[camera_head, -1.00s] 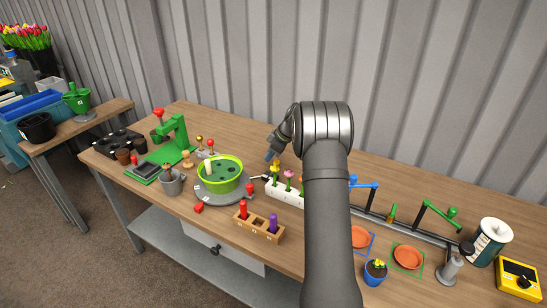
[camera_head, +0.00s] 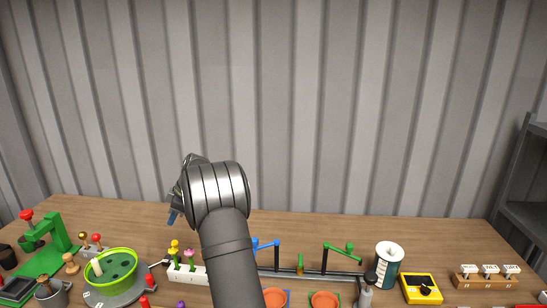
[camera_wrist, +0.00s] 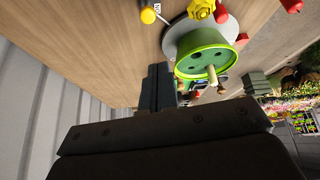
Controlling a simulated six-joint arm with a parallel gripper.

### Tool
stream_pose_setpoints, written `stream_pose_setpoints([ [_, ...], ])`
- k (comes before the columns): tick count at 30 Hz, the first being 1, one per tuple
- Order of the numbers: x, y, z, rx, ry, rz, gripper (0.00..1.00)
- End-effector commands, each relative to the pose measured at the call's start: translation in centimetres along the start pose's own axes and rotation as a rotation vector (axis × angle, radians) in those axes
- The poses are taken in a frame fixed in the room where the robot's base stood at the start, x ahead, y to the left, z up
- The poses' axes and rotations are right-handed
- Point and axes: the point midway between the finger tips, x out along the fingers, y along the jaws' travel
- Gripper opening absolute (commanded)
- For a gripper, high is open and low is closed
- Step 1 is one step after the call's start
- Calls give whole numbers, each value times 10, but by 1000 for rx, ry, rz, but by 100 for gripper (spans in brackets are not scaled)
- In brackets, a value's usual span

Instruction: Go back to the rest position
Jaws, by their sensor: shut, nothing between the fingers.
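My gripper (camera_head: 173,216) is at the left of my dark grey arm in the head view, above the back part of the table and apart from it. Its blue fingertips point down, and most of its body is hidden behind my wrist. In the wrist view the dark fingers (camera_wrist: 157,88) are closed together with nothing between them.
A green round tub (camera_head: 110,268) stands at the left on a grey disc. A white block with flowers (camera_head: 187,272) is below my gripper. Blue and green levers (camera_head: 342,254), a spool (camera_head: 387,265) and a yellow box (camera_head: 421,289) stand to the right. The table's back strip is clear.

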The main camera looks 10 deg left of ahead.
Motion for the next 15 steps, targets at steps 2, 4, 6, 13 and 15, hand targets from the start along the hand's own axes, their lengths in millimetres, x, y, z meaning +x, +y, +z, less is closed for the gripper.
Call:
stream_pose_setpoints([
  [2,1,0,0,0,0,0,0],
  [4,5,0,-1,0,0,-1,0],
  [6,11,0,-2,0,0,-2,0],
  [13,52,1,-9,-1,0,-3,0],
  [15,65,2,-11,-1,0,-3,0],
])
